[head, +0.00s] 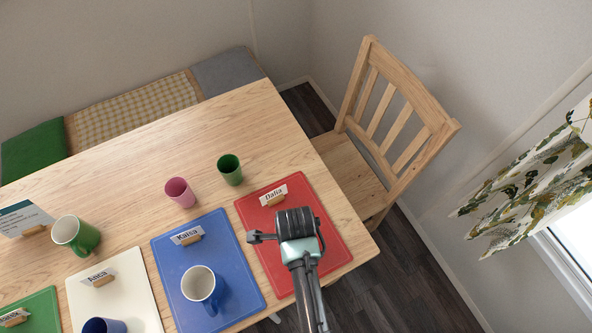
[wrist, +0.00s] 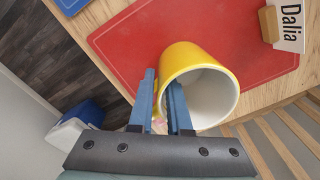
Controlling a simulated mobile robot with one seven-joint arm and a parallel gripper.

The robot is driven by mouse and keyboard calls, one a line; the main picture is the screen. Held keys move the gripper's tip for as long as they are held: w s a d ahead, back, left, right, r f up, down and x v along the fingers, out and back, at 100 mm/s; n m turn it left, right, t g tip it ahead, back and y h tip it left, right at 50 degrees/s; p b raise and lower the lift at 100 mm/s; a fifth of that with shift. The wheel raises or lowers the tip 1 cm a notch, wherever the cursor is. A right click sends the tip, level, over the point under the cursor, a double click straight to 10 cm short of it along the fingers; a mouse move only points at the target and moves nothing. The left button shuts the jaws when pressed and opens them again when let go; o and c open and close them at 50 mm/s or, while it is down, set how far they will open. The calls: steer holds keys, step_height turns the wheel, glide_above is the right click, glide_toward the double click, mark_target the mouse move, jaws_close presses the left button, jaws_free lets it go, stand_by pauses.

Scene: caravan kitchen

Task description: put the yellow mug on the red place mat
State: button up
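The yellow mug (wrist: 190,62) shows in the wrist view, its white inside facing the camera. My gripper (wrist: 163,82) has a blue finger on each side of a yellow part of the mug near its rim and appears shut on it; I cannot tell whether that part is wall or handle. The red place mat (head: 254,206) lies at the table's right end and fills the area behind the mug in the wrist view (wrist: 120,40). In the head view my gripper (head: 294,222) is over the mat and hides the mug. I cannot tell whether the mug touches the mat.
The Dalia name card (head: 273,195) stands on the mat's far edge. The blue mat (head: 232,255) to the left holds a white-and-blue mug (head: 201,287). Pink (head: 180,192) and green (head: 230,169) cups stand behind. A wooden chair (head: 387,130) is at the table's right end.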

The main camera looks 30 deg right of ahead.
steer(key=shift+o, duration=1.1)
steer(key=shift+r, duration=0.15)
